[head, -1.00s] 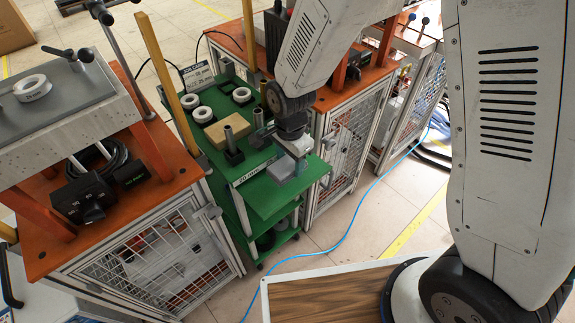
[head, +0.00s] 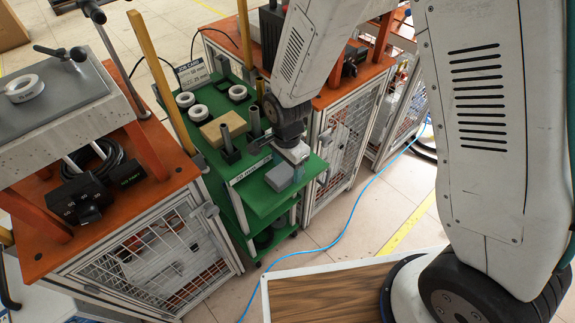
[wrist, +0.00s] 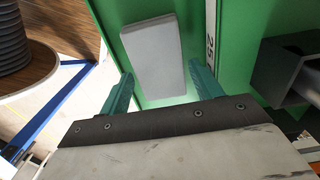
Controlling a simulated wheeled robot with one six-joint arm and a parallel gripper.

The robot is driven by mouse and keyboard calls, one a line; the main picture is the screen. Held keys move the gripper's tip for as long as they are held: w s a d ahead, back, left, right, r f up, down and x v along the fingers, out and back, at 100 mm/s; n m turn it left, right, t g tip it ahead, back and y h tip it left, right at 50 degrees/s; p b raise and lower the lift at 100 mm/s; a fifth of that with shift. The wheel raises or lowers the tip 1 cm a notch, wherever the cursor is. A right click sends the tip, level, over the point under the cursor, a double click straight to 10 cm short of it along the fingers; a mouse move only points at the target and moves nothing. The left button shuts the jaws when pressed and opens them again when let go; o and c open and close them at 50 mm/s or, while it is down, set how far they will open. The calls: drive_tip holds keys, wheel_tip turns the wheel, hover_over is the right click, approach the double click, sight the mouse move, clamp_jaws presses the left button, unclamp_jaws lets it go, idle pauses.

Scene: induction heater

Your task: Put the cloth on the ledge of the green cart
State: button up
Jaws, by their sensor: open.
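The cloth, a light grey folded pad (head: 280,177), lies flat on the green ledge at the front of the green cart (head: 262,206). In the wrist view the cloth (wrist: 152,55) lies on the green ledge surface (wrist: 208,48), just beyond and partly between my fingertips. My gripper (head: 292,163) is over the ledge, just behind the cloth in the head view. In the wrist view my gripper (wrist: 162,74) is open, its two green fingers spread to either side, with nothing held between them. The fingers are hard to make out in the head view.
On the cart's top stand a tan block (head: 223,128), white rings (head: 197,112) and dark upright tubes (head: 229,143). An orange-topped bench (head: 110,215) is left of the cart, another (head: 347,90) right. A blue cable (head: 345,222) crosses the floor in front.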

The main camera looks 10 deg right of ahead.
sight(288, 170)
wheel_tip(288, 170, up, 12)
idle(0.4)
drive_tip(key=s+d+r+n, duration=0.3)
drive_tip(key=d+r, duration=0.4)
drive_tip(key=r, duration=0.2)
drive_tip(key=s+d+r+n, duration=0.4)
drive_tip(key=s+d+r, duration=0.1)
drive_tip(key=s, duration=0.3)
drive_tip(key=s+d+r+n+t, duration=0.1)
drive_tip(key=s+d+r+n, duration=0.3)
drive_tip(key=s+d, duration=0.4)
drive_tip(key=shift+s+r, duration=0.55)
drive_tip(key=shift+s, duration=0.1)
